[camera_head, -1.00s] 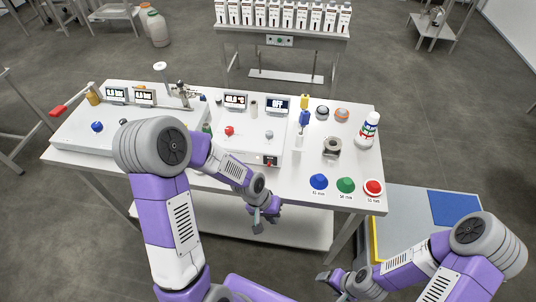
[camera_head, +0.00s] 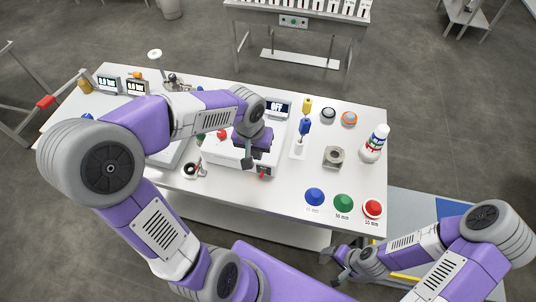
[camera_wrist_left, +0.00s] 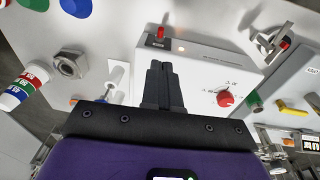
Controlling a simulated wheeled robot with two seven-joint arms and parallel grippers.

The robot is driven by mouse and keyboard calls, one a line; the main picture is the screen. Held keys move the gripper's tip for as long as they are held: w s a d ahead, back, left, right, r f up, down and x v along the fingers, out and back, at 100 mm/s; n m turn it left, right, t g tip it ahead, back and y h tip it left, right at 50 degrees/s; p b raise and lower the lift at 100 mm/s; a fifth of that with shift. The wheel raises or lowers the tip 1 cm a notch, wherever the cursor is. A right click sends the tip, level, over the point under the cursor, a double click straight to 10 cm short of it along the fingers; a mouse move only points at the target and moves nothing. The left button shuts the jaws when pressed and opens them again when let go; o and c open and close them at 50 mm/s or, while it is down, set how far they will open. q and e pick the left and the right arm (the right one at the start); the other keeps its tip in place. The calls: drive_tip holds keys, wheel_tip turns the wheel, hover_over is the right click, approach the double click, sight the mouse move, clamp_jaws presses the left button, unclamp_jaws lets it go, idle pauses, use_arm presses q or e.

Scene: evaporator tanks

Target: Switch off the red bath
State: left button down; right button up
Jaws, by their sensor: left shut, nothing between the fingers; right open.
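The bath with the red knob is a white box (camera_head: 225,156) on the table; its red knob (camera_head: 222,134) also shows in the left wrist view (camera_wrist_left: 225,98). A display (camera_head: 277,107) behind the box reads OFF. My left gripper (camera_head: 248,162) is shut and empty, above the box's front part, close to the switch; contact cannot be told. My right gripper (camera_head: 340,270) is open and empty, off the table's front edge.
Blue (camera_head: 314,197), green (camera_head: 343,203) and red (camera_head: 372,208) domes stand at the table's front right. A metal nut (camera_head: 334,156), a bottle (camera_head: 374,143) and a stand with yellow and blue pieces (camera_head: 298,150) are right of the box.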

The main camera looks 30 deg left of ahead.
sight(262, 173)
use_arm(q)
drive_tip(key=f, duration=0.3)
drive_tip(key=f+b, duration=0.1)
drive_tip(key=f, duration=0.2)
drive_tip(key=f+b, duration=0.1)
drive_tip(key=f, duration=0.3)
drive_tip(key=shift+w+d, duration=0.2)
drive_tip(key=shift+w, duration=0.1)
use_arm(e)
drive_tip(key=shift+s+f, duration=0.25)
drive_tip(key=shift+f, duration=0.8)
